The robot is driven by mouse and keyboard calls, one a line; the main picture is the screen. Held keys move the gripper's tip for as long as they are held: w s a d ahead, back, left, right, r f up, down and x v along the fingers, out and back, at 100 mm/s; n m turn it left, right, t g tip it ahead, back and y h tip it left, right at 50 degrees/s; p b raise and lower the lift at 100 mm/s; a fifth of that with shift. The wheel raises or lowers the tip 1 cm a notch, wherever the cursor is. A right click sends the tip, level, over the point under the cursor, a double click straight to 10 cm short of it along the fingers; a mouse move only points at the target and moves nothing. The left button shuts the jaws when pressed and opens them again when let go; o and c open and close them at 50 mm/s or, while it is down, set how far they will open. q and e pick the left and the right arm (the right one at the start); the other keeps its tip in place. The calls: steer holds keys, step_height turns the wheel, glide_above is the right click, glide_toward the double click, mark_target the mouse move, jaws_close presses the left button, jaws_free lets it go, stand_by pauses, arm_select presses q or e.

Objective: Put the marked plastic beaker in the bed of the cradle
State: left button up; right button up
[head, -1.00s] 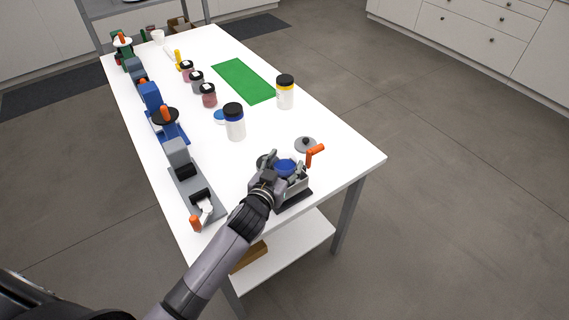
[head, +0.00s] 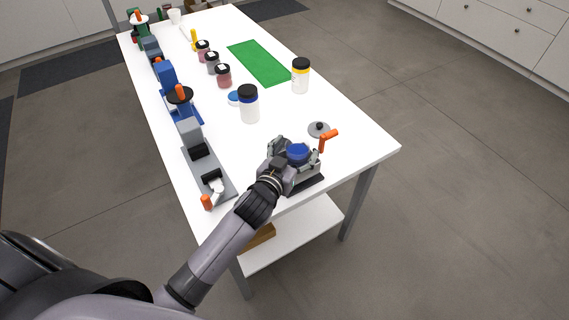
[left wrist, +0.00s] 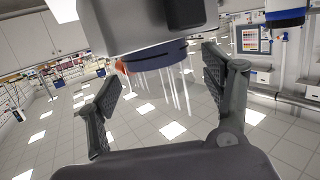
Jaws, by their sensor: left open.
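The clear plastic beaker with blue in its lower part (head: 298,152) stands in the grey cradle (head: 308,182) at the near right corner of the table. In the left wrist view, the beaker's blue part (left wrist: 155,58) sits against the grey cradle body (left wrist: 150,25), with faint clear walls beyond it. This view appears upside down. My left gripper (head: 290,157) is at the cradle with its fingers on either side of the beaker. In the left wrist view the left gripper (left wrist: 163,78) is open, with visible gaps beside the beaker. My right gripper is not in view.
The cradle has an orange handle (head: 328,140); a grey knobbed lid (head: 319,129) lies behind it. Clamp devices (head: 202,160) line the left edge. A green mat (head: 259,63) lies behind.

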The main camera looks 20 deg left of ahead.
arm_select(q)
steer(key=v, duration=1)
steer(key=shift+s+b, duration=0.15)
steer(key=shift+b, duration=0.25)
